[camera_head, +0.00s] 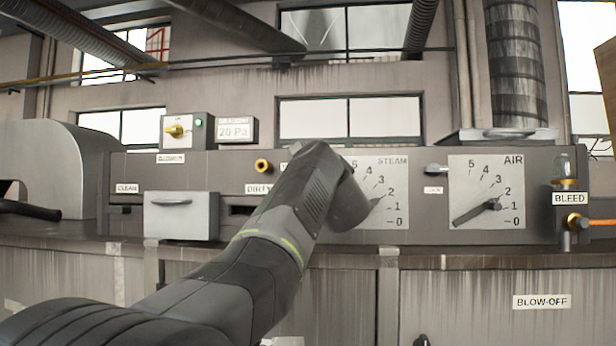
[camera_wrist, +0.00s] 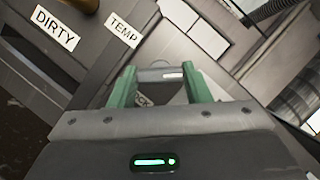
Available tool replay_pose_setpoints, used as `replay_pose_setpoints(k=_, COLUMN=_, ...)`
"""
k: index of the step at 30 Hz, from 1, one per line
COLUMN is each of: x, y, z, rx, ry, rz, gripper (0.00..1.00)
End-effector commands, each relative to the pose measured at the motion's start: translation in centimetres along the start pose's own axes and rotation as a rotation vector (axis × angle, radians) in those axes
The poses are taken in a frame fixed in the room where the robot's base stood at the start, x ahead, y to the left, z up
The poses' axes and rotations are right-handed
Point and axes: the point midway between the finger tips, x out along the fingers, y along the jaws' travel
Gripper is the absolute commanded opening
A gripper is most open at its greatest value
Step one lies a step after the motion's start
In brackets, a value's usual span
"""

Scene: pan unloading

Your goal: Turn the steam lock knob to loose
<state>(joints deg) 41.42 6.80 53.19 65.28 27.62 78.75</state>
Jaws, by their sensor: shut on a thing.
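In the wrist view, my gripper (camera_wrist: 160,72) has its two green fingers on either side of a pale grey knob, the steam lock knob (camera_wrist: 160,75). The fingers are shut on it. Whether the knob stands at loose or lock cannot be told. In the head view, my arm hides my gripper and this knob, just left of the STEAM dial (camera_head: 392,165).
The AIR dial (camera_head: 487,165) is on the right, with a similar lock knob (camera_head: 437,168) left of it. DIRTY (camera_wrist: 54,28) and TEMP (camera_wrist: 124,30) labels lie close by in the wrist view. A BLEED valve (camera_head: 575,222) sticks out at the far right.

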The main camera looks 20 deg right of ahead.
Motion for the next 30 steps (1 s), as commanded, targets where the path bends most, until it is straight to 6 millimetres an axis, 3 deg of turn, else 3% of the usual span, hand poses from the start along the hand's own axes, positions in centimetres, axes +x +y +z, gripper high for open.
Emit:
replay_pose_setpoints(k=18, x=0.12, y=-0.44, z=0.13, rx=-0.519, ry=0.001, rz=0.218, gripper=0.21)
replay_pose_setpoints(k=30, x=0.12, y=-0.44, z=0.17, rx=-0.714, ry=0.0, rz=0.298, gripper=0.21)
